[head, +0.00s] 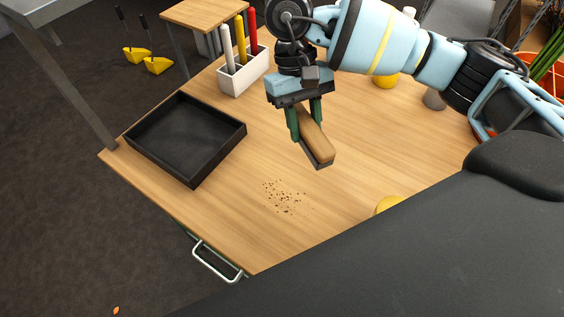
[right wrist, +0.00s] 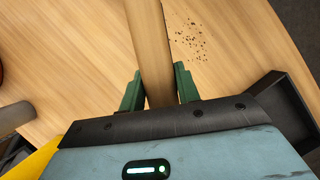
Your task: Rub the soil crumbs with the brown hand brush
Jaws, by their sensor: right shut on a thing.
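The brown hand brush (head: 317,137) has a wooden back and a dark bristle side facing down. My right gripper (head: 304,118) is shut on it, with a green finger on either side. The brush appears held above the wooden table, up and right of the crumbs in the head view. In the right wrist view the brush (right wrist: 152,50) runs up between the fingers (right wrist: 158,88). The soil crumbs (head: 285,197) lie scattered in a small patch on the table. They also show right of the brush in the right wrist view (right wrist: 191,40). My left gripper is not in view.
A black tray (head: 190,182) sits on the table at the left. A white holder (head: 245,76) with red, yellow and white upright items stands behind it. Yellow objects (head: 388,204) stand near the front edge and at the back. Bare tabletop surrounds the crumbs.

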